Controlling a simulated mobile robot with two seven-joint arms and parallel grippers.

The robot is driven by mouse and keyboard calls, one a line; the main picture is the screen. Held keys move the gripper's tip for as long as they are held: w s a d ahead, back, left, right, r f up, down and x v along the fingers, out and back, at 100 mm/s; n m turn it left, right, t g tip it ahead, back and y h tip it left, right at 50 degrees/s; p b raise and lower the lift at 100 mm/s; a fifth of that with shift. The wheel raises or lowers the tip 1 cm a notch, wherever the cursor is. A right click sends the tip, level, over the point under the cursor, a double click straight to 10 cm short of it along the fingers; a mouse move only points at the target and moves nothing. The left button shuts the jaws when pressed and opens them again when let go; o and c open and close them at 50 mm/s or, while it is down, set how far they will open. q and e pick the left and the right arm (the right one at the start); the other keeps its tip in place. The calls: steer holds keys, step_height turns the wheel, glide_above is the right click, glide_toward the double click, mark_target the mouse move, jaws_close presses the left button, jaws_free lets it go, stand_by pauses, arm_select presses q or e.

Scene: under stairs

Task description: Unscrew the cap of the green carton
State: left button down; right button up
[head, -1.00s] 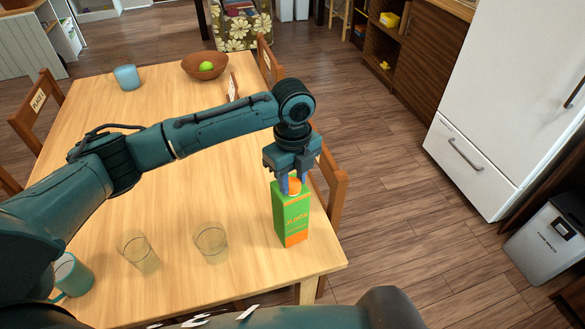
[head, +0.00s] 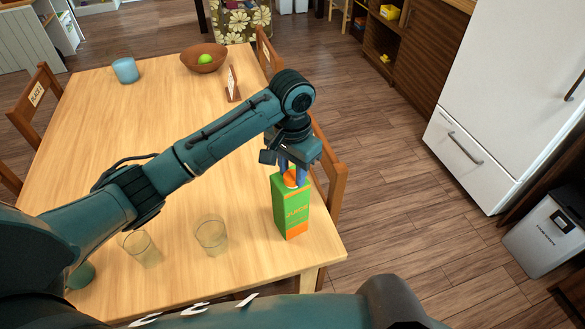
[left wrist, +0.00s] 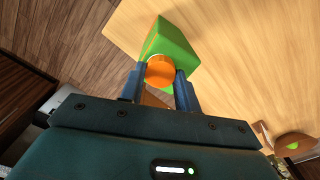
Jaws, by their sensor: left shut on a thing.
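The green juice carton (head: 291,212) with orange bands stands upright near the table's right front corner. Its orange cap (head: 291,178) is on top. My left gripper (head: 291,168) points down over the carton and is shut on the cap. In the left wrist view the round orange cap (left wrist: 160,71) sits between the two blue fingers (left wrist: 160,85), with the green carton (left wrist: 166,42) beyond it. My right gripper is not in either view.
Two clear glasses (head: 211,236) (head: 139,245) stand on the table (head: 190,100) left of the carton. A blue mug (head: 125,70), a brown bowl with a green fruit (head: 205,60) and a small sign (head: 232,84) stand farther back. Wooden chairs (head: 328,165) flank the table.

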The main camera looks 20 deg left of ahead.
mark_target(292, 174)
arm_select(q)
steer(key=shift+r, duration=0.1)
steer(key=shift+r, duration=1.45)
step_height(292, 174, up, 6)
steer(key=shift+f, duration=0.1)
stand_by(0.6)
